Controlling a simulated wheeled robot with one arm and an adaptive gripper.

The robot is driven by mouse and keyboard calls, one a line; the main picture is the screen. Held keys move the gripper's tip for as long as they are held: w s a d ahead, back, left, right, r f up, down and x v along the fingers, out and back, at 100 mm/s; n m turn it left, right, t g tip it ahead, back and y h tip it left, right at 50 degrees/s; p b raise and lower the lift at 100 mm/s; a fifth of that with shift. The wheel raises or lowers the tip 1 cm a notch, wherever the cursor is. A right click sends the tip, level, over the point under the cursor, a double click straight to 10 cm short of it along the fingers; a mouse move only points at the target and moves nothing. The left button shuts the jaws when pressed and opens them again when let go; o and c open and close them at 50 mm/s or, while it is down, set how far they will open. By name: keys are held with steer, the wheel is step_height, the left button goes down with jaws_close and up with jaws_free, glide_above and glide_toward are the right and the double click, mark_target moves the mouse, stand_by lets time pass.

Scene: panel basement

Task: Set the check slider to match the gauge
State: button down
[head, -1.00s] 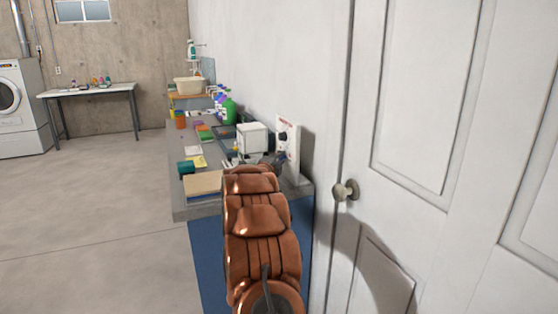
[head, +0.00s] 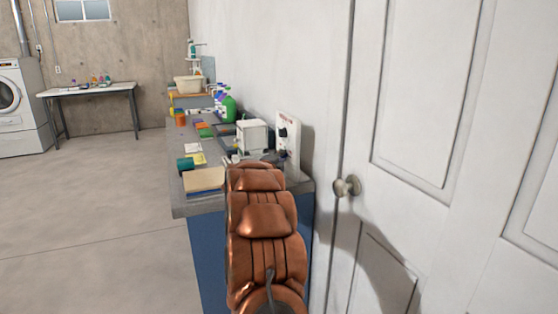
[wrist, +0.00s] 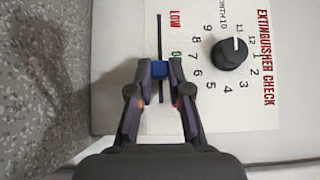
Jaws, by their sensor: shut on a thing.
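The white extinguisher check panel (wrist: 268,60) fills the middle of the wrist view, turned on its side. It carries a black dial (wrist: 230,54) ringed by month numbers and a dark slider slot (wrist: 160,35) beside the red word LOW. My gripper (wrist: 160,70) is shut on the blue slider knob (wrist: 160,69), with a finger on each side. My fingers hide part of the scale; a bit of green lettering shows. In the head view the panel (head: 287,138) stands upright on the bench against the wall. My arm hides the gripper there. I cannot make out a gauge.
The grey bench (head: 180,207) also holds a white box (head: 252,136), a green bottle (head: 229,108), a teal cup (head: 185,164) and a tan book (head: 204,179). A white door (head: 415,100) with a knob (head: 346,188) is close on the right. Floor on the left is clear.

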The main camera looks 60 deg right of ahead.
steer(key=shift+s+a+b, duration=0.35)
steer(key=shift+s+b, duration=0.15)
steer(key=shift+s, duration=0.15)
steer(key=shift+s+a+b, duration=0.3)
steer(key=shift+s+b, duration=0.15)
steer(key=shift+s, duration=0.2)
steer(key=shift+s+f, duration=0.1)
steer(key=c, duration=1.1)
jaws_free()
steer(key=shift+a, duration=0.15)
steer(key=a, duration=0.4)
steer(key=s+a, duration=0.1)
steer(key=a, duration=0.3)
steer(key=s+a, duration=0.1)
steer(key=a, duration=0.3)
steer(key=shift+s, duration=0.15)
steer(key=shift+d, duration=0.1)
